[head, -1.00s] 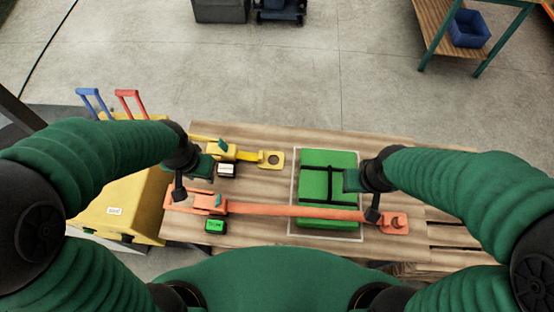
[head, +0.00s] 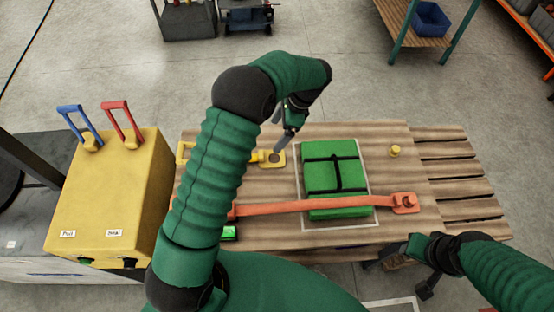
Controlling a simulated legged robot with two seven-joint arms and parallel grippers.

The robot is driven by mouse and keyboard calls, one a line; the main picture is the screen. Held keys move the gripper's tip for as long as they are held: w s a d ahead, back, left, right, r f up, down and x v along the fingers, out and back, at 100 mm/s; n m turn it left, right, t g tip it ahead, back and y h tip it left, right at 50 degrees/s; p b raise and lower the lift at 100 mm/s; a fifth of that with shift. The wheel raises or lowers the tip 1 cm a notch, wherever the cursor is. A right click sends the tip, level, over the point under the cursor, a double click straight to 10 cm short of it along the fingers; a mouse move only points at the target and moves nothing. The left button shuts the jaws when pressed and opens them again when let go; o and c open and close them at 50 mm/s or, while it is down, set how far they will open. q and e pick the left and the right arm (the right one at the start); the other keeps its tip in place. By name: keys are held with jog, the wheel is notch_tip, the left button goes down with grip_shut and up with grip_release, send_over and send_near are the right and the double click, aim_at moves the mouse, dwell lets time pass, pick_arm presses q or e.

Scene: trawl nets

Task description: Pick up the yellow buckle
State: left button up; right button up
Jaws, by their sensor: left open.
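The yellow buckle (head: 273,159), a flat plate with a round hole, lies on the wooden table at the end of a short yellow strap. Most of the strap's left part is hidden behind my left arm; a yellow end piece (head: 184,152) shows left of the arm. My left gripper (head: 280,136) is open and points down just above and beside the buckle, apparently not holding it. My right gripper (head: 408,262) is low at the table's front right edge, away from the buckle; its jaws are unclear.
A green package (head: 334,172) with black straps lies mid-table. An orange strap (head: 340,205) crosses its front edge to an orange end plate (head: 405,202). A yellow peg (head: 395,151) stands at right. A yellow box (head: 105,205) with blue and red handles stands left.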

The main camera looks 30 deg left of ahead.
aim_at(262, 153)
pick_arm(q)
jog(key=p+x, duration=0.1)
jog(key=x, duration=1.4)
jog(key=shift+w, duration=0.2)
jog(key=c, duration=1.6)
jog(key=shift+r, duration=0.1)
